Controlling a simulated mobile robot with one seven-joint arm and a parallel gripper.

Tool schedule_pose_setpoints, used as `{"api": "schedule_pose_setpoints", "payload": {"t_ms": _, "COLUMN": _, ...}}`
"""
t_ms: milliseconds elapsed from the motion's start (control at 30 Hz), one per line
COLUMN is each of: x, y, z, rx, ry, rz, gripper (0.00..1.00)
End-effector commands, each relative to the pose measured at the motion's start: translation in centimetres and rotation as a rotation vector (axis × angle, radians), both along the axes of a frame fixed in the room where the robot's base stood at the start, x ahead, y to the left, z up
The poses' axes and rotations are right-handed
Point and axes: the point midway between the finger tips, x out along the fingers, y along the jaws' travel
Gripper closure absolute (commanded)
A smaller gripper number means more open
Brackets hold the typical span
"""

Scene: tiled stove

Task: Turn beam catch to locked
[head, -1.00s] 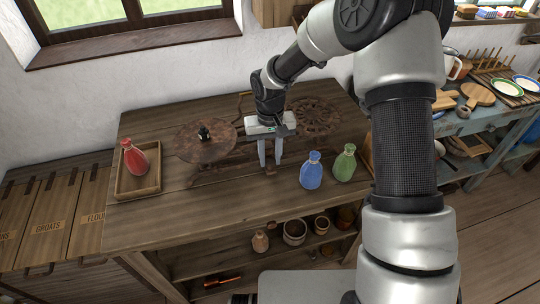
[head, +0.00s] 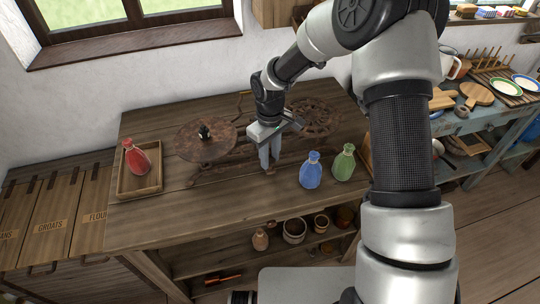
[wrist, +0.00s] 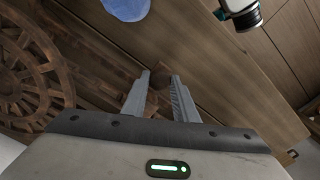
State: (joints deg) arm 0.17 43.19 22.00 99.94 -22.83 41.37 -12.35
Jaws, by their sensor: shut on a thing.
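A dark balance scale stands on the wooden workbench, with a round left pan (head: 207,142) and an openwork right pan (head: 316,116). My gripper (head: 269,165) points down at the front middle of the scale. In the wrist view my gripper's two fingers (wrist: 161,79) are shut on the beam catch (wrist: 160,80), a small brown knob between the fingertips. The fingers hide much of the catch in the head view, so its exact angle is hard to tell. The openwork pan (wrist: 35,65) also shows at left in the wrist view.
A blue bottle (head: 310,171) and a green bottle (head: 344,163) stand right of my gripper. A red bottle (head: 136,155) sits in a wooden tray (head: 139,188) at the left. A small dark object (head: 204,132) is on the left pan. The bench front is clear.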

Motion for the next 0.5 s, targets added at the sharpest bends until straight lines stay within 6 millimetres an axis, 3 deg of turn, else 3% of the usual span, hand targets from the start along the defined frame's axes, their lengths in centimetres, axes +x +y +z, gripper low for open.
{"api": "schedule_pose_setpoints", "payload": {"t_ms": 400, "x": 0.14, "y": 0.05, "z": 0.12, "rx": 0.002, "ry": -0.004, "rz": 0.008, "gripper": 0.96}}
{"api": "schedule_pose_setpoints", "payload": {"t_ms": 433, "x": 0.15, "y": 0.04, "z": 0.12, "rx": 0.002, "ry": -0.004, "rz": 0.008, "gripper": 0.72}}
{"api": "schedule_pose_setpoints", "payload": {"t_ms": 500, "x": 0.14, "y": 0.05, "z": 0.12, "rx": 0.002, "ry": -0.004, "rz": 0.008, "gripper": 0.6}}
